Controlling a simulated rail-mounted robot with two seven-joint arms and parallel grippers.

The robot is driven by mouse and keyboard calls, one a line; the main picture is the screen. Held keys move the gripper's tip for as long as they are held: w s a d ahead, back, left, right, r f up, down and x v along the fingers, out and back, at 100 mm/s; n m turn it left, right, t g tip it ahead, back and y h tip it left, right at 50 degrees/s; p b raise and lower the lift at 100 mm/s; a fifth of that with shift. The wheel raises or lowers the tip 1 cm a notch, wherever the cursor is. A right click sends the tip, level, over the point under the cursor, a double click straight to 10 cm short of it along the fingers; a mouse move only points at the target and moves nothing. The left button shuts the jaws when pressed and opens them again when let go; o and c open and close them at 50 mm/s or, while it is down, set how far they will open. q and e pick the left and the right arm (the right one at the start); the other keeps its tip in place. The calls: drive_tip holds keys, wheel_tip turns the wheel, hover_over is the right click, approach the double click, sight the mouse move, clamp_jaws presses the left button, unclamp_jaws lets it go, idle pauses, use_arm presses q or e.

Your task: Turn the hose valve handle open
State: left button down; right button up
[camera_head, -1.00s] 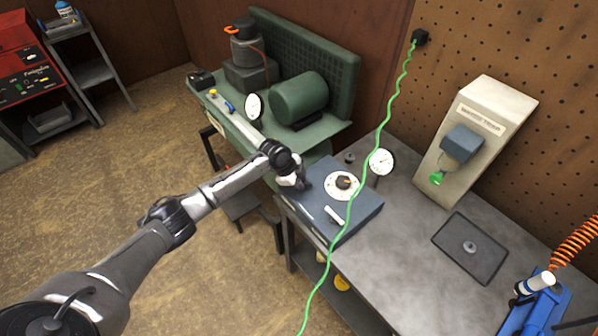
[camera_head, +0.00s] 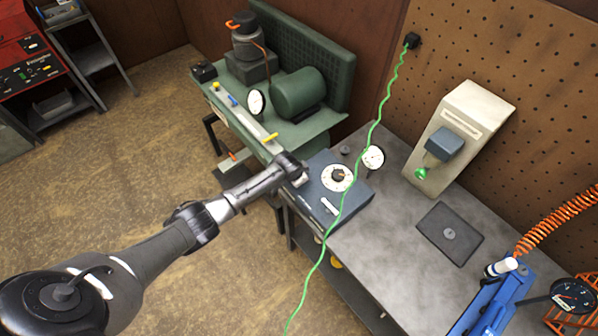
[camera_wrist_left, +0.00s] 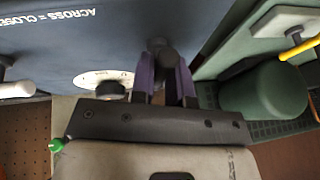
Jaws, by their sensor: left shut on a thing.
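The blue-grey valve box (camera_head: 350,203) sits at the left end of the grey bench, with a round white dial (camera_head: 337,177) and a short white bar (camera_head: 328,206) on its face. My left gripper (camera_head: 299,178) is at the box's left edge. In the left wrist view its purple fingers (camera_wrist_left: 166,80) are shut on a dark rounded piece (camera_wrist_left: 168,54), seemingly the valve handle. The handle's angle is mostly hidden by the fingers. The box (camera_wrist_left: 60,40) carries the print "ACROSS = CLOSED". My right gripper is not in view.
A green machine (camera_head: 301,92) with a yellow lever (camera_head: 270,138) stands just behind my left gripper. A green cord (camera_head: 352,178) hangs in front of the box. A gauge (camera_head: 373,157), a dark plate (camera_head: 449,233) and a blue tool (camera_head: 490,305) are farther right.

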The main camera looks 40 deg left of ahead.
use_arm(q)
drive_tip(key=shift+r+n+p, duration=0.1)
drive_tip(key=shift+n+p, duration=0.25)
drive_tip(key=shift+n, duration=0.15)
idle(0.3)
drive_tip(key=c, duration=1.1)
unclamp_jaws()
drive_tip(key=shift+y, duration=0.3)
